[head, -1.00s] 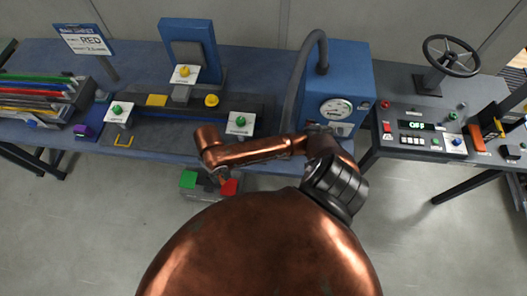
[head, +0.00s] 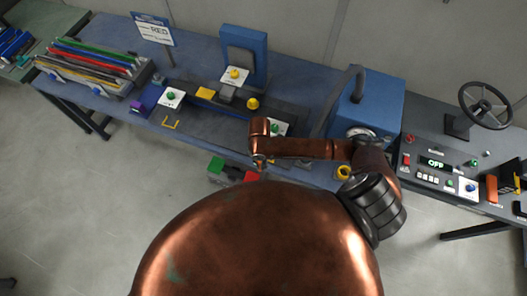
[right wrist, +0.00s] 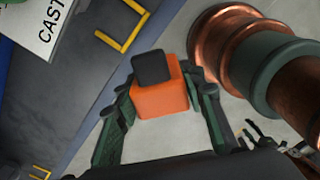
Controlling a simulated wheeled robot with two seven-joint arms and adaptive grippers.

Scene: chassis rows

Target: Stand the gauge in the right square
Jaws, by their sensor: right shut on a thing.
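My right gripper (right wrist: 163,94) is shut on an orange block with a dark top (right wrist: 160,98), which I take to be the gauge. In the right wrist view it hangs over the floor just outside the bench's blue edge. A yellow corner mark (right wrist: 127,28) lies on the bench close beyond it, by a white "CAST" plate (right wrist: 42,25). A second yellow mark (right wrist: 40,172) shows at the lower left. In the head view one yellow corner mark (head: 171,124) shows at the bench's left front. My left gripper is out of view.
The blue bench (head: 200,60) carries white plates with green knobs (head: 170,97), a rack of coloured sheets (head: 95,65) and a blue machine (head: 370,100). A console with a handwheel (head: 485,105) stands at right.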

